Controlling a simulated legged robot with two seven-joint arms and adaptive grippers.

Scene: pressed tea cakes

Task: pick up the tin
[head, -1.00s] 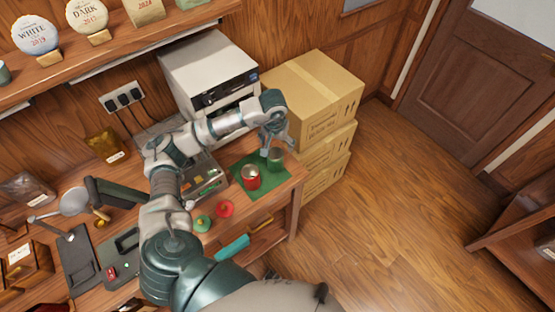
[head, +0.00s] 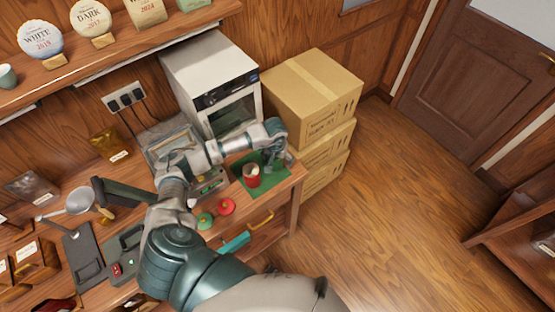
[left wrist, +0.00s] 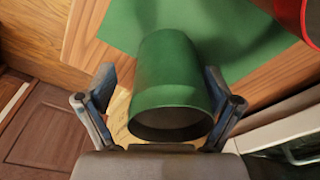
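The green tin (left wrist: 172,85) stands between the two fingers of my left gripper (left wrist: 160,88) in the left wrist view, on the green mat. The left finger is apart from the tin; the right finger is very close to it, and I cannot tell if they touch. In the head view my left gripper (head: 280,156) is at the mat's right side and largely hides the green tin. The red tin (head: 251,176) stands on the green mat (head: 244,187) just left of the gripper; its rim shows at the upper right of the left wrist view (left wrist: 312,20). My right gripper is out of view.
A green lid (head: 205,221) and a red lid (head: 227,207) lie on the wooden table near its front edge. A white oven-like machine (head: 212,82) stands behind. Stacked cardboard boxes (head: 312,88) stand right of the table.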

